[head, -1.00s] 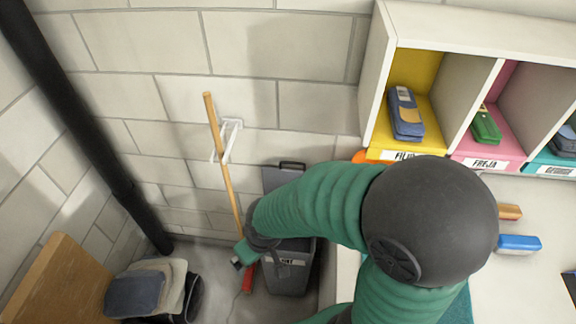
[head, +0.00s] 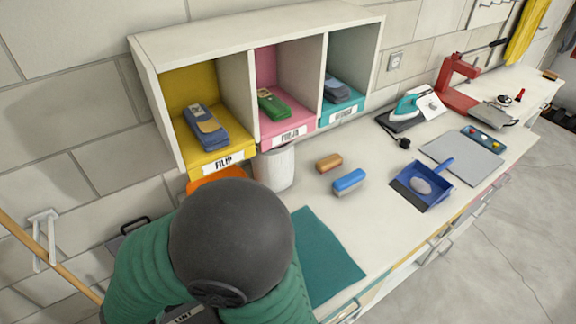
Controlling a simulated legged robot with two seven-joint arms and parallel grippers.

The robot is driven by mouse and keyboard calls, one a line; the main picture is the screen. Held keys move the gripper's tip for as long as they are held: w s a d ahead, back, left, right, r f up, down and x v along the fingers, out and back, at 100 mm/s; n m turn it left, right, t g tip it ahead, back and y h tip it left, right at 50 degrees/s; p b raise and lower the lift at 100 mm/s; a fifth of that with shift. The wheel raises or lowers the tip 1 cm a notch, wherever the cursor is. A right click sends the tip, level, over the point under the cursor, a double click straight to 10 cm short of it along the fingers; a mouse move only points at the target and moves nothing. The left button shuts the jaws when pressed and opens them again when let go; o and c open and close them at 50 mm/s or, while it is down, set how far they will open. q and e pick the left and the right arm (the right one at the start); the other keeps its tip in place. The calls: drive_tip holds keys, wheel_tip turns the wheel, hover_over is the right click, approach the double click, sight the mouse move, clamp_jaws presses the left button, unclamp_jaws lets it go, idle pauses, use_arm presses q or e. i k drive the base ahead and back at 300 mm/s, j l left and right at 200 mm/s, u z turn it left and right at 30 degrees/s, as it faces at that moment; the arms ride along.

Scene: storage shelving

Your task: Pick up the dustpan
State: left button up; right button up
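The blue dustpan (head: 437,196) lies on the white worktop at the right, its handle (head: 443,163) pointing away to the upper right. A grey clump (head: 421,185) lies in its pan. Neither of my grippers is in view. One of my green arms with a dark round joint fills the bottom left, well to the left of the dustpan.
A blue brush (head: 349,182), a brown brush (head: 329,162) and a teal cloth (head: 325,262) lie left of the dustpan. A grey mat (head: 462,159), an iron (head: 408,108) and a red press (head: 458,85) are behind it. Cubbies (head: 230,30) stand at the back left.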

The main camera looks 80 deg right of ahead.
sight(422, 186)
drive_tip(key=j+z, duration=0.1)
drive_tip(key=z, duration=0.3)
drive_tip(key=k+z, duration=0.1)
drive_tip(key=z, duration=0.35)
drive_tip(key=j+z, duration=0.1)
drive_tip(key=z, duration=0.3)
drive_tip(key=k+z, duration=0.1)
drive_tip(key=z, duration=2.3)
